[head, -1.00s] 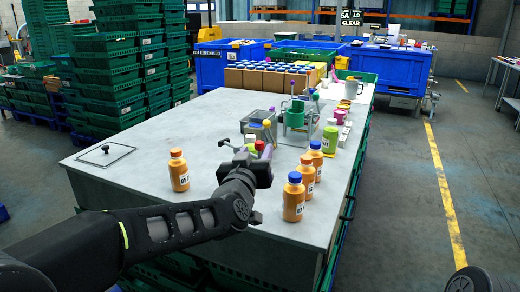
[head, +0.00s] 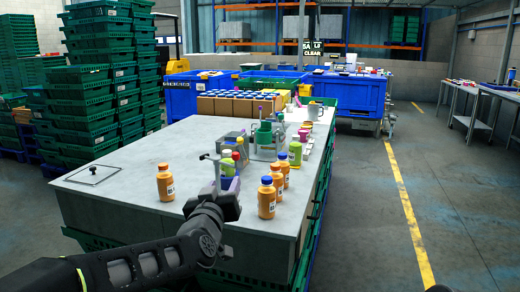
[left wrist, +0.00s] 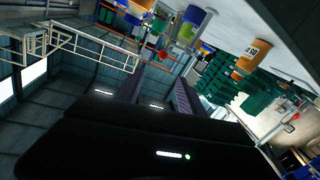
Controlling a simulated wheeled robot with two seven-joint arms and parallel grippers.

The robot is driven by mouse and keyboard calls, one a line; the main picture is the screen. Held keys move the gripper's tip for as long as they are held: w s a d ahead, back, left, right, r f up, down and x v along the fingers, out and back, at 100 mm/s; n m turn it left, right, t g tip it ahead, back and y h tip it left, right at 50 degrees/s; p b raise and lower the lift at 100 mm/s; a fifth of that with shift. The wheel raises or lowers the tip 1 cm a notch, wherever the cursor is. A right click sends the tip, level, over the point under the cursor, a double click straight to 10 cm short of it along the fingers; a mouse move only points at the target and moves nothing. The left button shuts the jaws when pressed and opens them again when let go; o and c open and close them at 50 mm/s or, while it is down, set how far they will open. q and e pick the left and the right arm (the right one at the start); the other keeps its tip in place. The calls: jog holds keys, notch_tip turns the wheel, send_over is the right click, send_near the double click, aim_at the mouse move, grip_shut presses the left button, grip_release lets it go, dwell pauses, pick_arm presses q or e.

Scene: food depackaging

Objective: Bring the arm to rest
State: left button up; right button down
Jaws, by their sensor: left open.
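My left arm reaches in from the lower left of the head view. Its gripper (head: 226,166) is open over the near part of the grey table (head: 125,170), with nothing visibly held. In the left wrist view the two dark fingers of my left gripper (left wrist: 157,92) stand apart, and the scene looks tilted, with bottles near the top. An orange bottle with an orange cap (head: 166,184) stands left of the gripper. A blue-capped orange bottle (head: 267,198) stands to its right, with others in a row behind it. My right gripper is not in view.
A green bottle (head: 295,155) and a grey fixture with a green cup (head: 264,134) stand farther back. Brown boxes with bottles (head: 235,106) line the table's far end. Stacked green crates (head: 100,85) rise at the left. The floor at the right (head: 360,220) is clear.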

pick_arm(q)
jog(key=s+d+f+m+g+h, duration=0.25)
jog(key=d+f, duration=0.35)
jog(key=f, duration=0.6)
jog(key=s+f+g+p, duration=0.2)
jog(key=s+f+g, duration=0.15)
jog(key=f, duration=0.65)
jog(key=s+f+g+p, duration=0.1)
jog(key=s+f+g, duration=0.3)
jog(key=f, duration=0.6)
jog(key=s+a+f+n+g+p, duration=0.1)
jog(key=s+f+g, duration=0.1)
jog(key=s+f, duration=0.4)
jog(key=s+a+f+n+g+p, duration=0.1)
jog(key=s+f, duration=0.5)
jog(key=s, duration=0.7)
jog(key=s+a+f+n+g+p, duration=0.1)
jog(key=s+a+f+g+p, duration=0.1)
jog(key=s, duration=0.8)
notch_tip(320, 180, down, 4)
jog(key=shift+a+r+g+p, duration=0.1)
jog(key=shift+a+g+p, duration=0.1)
jog(key=shift+g+p, duration=0.8)
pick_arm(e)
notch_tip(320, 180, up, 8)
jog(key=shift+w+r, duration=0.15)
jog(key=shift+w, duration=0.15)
